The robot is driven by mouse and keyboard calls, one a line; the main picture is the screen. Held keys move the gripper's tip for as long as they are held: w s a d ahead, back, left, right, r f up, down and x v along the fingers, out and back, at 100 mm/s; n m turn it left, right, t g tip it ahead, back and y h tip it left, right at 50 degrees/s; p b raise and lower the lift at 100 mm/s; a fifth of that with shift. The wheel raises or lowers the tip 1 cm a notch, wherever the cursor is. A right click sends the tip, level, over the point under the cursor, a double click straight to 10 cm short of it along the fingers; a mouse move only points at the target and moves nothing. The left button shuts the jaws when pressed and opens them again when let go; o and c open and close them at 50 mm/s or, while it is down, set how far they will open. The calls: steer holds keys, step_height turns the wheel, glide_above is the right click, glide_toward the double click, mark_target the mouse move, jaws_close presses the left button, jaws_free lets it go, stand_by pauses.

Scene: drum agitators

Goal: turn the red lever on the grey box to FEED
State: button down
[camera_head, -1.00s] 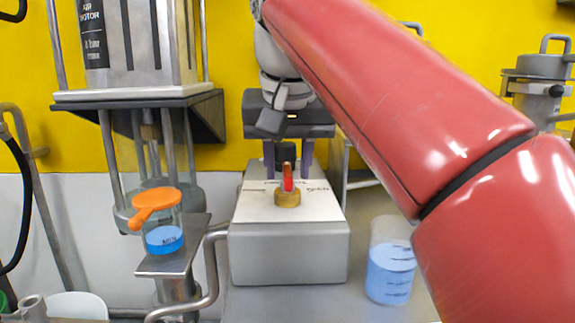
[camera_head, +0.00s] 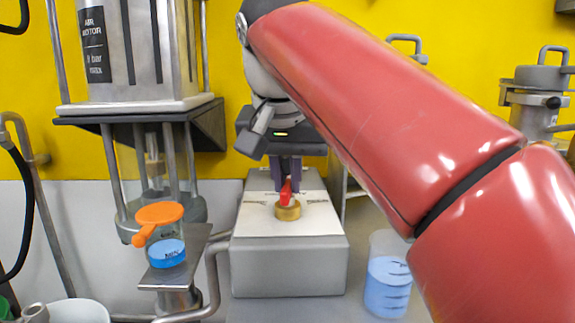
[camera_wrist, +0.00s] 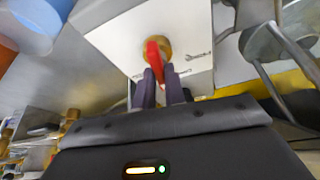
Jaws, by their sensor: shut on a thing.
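The grey box (camera_head: 288,262) stands on the bench in the middle of the head view, with a pale top plate. The red lever (camera_head: 286,192) sits on a round brass hub (camera_head: 288,210) on that plate. The lever also shows in the wrist view (camera_wrist: 154,58). My gripper (camera_head: 285,172) reaches over the box from behind, its purple fingers close together. In the wrist view my gripper (camera_wrist: 162,84) is shut on the lever's end. The plate carries small dark markings, too blurred to read.
A clear beaker of blue liquid (camera_head: 387,278) stands right of the box. At left, a vessel with an orange lid (camera_head: 160,214) and blue liquid sits on a metal bracket under a motor stand (camera_head: 140,106). A bent metal pipe (camera_head: 213,275) runs close to the box's left side.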

steer(key=m+p, duration=0.1)
steer(key=m+h+p, duration=0.1)
steer(key=m+p, duration=0.2)
steer(key=shift+a+r, duration=0.15)
steer(key=shift+r, duration=0.1)
steer(key=shift+w+f+m+g+h+p, duration=0.15)
steer(key=shift+m+g+h+p, duration=0.5)
steer(key=shift+m+p, duration=0.65)
steer(key=shift+m, duration=0.3)
steer(key=c, duration=1.5)
jaws_free()
steer(key=shift+f, duration=0.1)
steer(key=shift+o, duration=0.2)
steer(key=v, duration=0.8)
